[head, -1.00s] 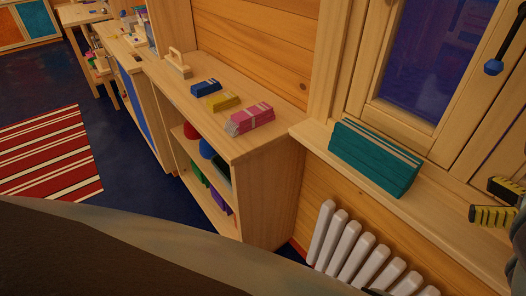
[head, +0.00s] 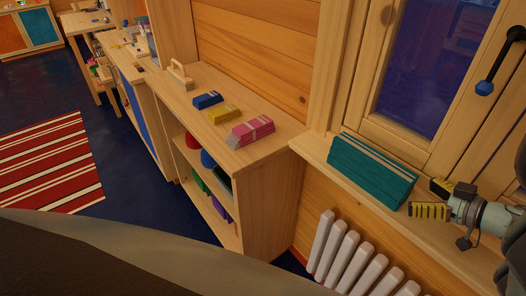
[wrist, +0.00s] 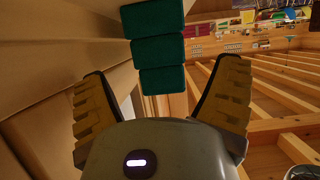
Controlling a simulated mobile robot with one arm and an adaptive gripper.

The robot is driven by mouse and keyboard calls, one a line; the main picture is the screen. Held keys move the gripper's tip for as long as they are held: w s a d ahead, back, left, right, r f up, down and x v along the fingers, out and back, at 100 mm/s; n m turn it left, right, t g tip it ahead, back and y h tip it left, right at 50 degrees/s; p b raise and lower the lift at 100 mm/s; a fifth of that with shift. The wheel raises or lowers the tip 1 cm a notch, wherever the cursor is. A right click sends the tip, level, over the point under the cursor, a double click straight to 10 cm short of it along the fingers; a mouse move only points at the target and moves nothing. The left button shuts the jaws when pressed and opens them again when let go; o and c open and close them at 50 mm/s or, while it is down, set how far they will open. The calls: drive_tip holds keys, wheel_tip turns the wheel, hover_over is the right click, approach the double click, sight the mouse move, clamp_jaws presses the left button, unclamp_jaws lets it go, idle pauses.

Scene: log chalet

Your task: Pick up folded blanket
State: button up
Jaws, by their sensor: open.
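The folded blanket (head: 370,172) is a teal, layered block with pale stripes on top. It lies on the wooden window sill (head: 430,212), against the window frame. My gripper (head: 436,200) is at the right in the head view, just right of the blanket, with its yellow-padded fingers apart and nothing between them. In the wrist view the blanket's end (wrist: 158,50) shows as stacked teal layers, ahead of and between the open fingers (wrist: 165,95). A small gap appears to separate the fingertips from the blanket.
A wooden shelf unit (head: 265,185) left of the sill carries blue, yellow and pink packets (head: 250,132) and a wooden-handled tool (head: 180,75). A white radiator (head: 345,250) stands below the sill. The window handle (head: 487,86) hangs above. Open floor lies around the striped rug (head: 45,165).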

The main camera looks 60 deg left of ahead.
sight(411, 191)
drive_tip(key=shift+x, duration=2.5)
drive_tip(key=shift+w+r, duration=0.1)
drive_tip(key=shift+c, duration=0.5)
drive_tip(key=c, duration=0.9)
